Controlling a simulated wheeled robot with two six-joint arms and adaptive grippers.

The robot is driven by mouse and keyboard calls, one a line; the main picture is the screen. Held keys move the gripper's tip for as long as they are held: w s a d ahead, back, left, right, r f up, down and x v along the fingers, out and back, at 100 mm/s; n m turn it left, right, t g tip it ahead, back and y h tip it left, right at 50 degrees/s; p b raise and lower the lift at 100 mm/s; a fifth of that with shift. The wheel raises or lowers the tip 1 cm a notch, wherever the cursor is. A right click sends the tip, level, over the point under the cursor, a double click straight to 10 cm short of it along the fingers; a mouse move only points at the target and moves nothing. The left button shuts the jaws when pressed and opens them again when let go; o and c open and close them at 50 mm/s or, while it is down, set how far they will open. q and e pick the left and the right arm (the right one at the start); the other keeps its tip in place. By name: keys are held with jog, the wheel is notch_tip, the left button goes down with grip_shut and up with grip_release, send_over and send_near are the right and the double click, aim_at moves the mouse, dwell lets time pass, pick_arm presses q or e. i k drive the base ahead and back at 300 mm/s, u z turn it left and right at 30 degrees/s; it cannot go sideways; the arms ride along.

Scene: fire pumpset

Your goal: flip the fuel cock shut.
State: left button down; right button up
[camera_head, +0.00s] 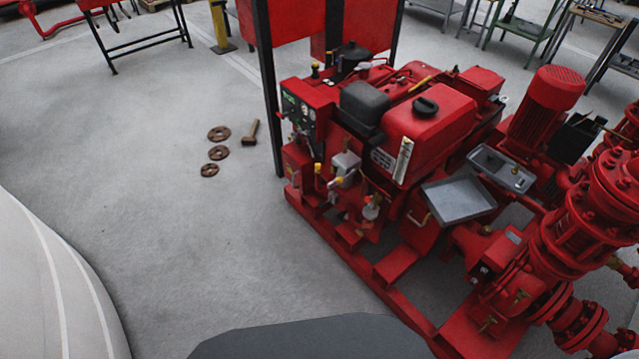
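The red fire pumpset (380,272) stands on its red base frame in the centre and right. A red tank (440,128) with a black cap (426,107) sits on top of its engine. Small yellow-handled fittings show low on the engine's near left side, one beside the grey filter-like part (336,182) and one further left (318,168). I cannot tell which of these, if any, is the fuel cock, or how its lever is set. Neither of my grippers is in view.
A grey metal tray (458,199) sits on the pumpset's near side. Rusty flanges (219,153) and a mallet (251,132) lie on the floor to the left. A red panel on dark posts (272,95) stands behind. The concrete floor left of the pumpset is mostly clear.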

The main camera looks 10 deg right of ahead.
aim_at(369, 200)
jog(key=z, duration=0.15)
jog(key=i, duration=0.85)
jog(key=z, duration=0.85)
jog(key=i, duration=0.3)
jog(key=z, duration=0.25)
